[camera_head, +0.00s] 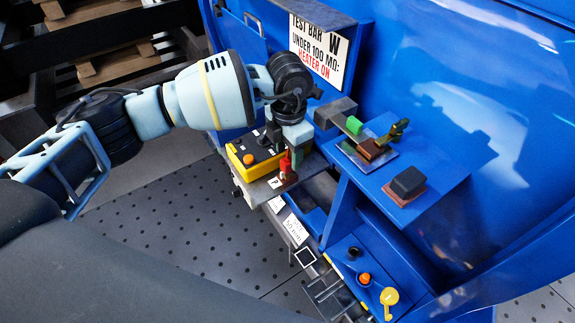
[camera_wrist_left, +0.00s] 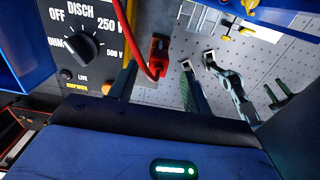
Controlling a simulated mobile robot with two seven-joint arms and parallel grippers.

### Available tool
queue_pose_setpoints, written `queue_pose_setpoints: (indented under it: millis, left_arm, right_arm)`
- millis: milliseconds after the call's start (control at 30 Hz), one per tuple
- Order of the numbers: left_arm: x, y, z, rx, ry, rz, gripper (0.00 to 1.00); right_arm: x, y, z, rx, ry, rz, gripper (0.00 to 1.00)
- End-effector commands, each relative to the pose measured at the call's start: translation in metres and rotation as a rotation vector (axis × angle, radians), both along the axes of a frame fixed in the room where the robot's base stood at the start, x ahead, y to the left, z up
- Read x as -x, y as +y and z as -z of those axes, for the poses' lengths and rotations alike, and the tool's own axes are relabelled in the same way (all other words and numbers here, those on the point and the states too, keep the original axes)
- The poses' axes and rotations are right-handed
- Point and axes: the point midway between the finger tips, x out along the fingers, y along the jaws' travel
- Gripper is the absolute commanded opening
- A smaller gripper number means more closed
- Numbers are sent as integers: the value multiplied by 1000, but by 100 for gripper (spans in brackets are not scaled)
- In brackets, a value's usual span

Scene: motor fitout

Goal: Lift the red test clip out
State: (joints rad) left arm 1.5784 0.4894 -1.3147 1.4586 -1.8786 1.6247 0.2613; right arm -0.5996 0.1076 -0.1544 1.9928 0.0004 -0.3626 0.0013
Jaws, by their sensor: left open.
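The red test clip (camera_head: 285,165) stands on a small ledge beside the yellow tester (camera_head: 248,168). In the left wrist view the clip (camera_wrist_left: 159,50) shows as a red block with a red lead curving along it. My left gripper (camera_head: 284,152) is above and around the clip, pointing down. In the left wrist view its fingers (camera_wrist_left: 158,72) are apart, one on each side of the clip, with gaps visible. The tester's dial face (camera_wrist_left: 85,45) is close to the left finger.
A blue cabinet wall with a printed sign (camera_head: 320,48) rises behind the gripper. To the right, a blue shelf (camera_head: 435,178) holds a black block (camera_head: 408,181) and small coloured parts. An orange button (camera_head: 365,279) and a yellow key-like part (camera_head: 389,297) sit lower down.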

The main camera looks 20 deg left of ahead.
Motion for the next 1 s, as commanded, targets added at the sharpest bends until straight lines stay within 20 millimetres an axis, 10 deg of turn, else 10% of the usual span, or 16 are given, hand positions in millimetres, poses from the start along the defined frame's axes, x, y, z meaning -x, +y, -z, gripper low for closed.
queue_pose_setpoints:
  millis: [767, 1000]
  left_arm:
    - [-1, 3, 52, 0, 0, 1, 49]
    - [-1, 3, 51, 0, 0, 1, 22]
  right_arm:
    - [1, -1, -3, 3, -2, -4, 36]
    - [4, -2, -3, 3, 3, -3, 36]
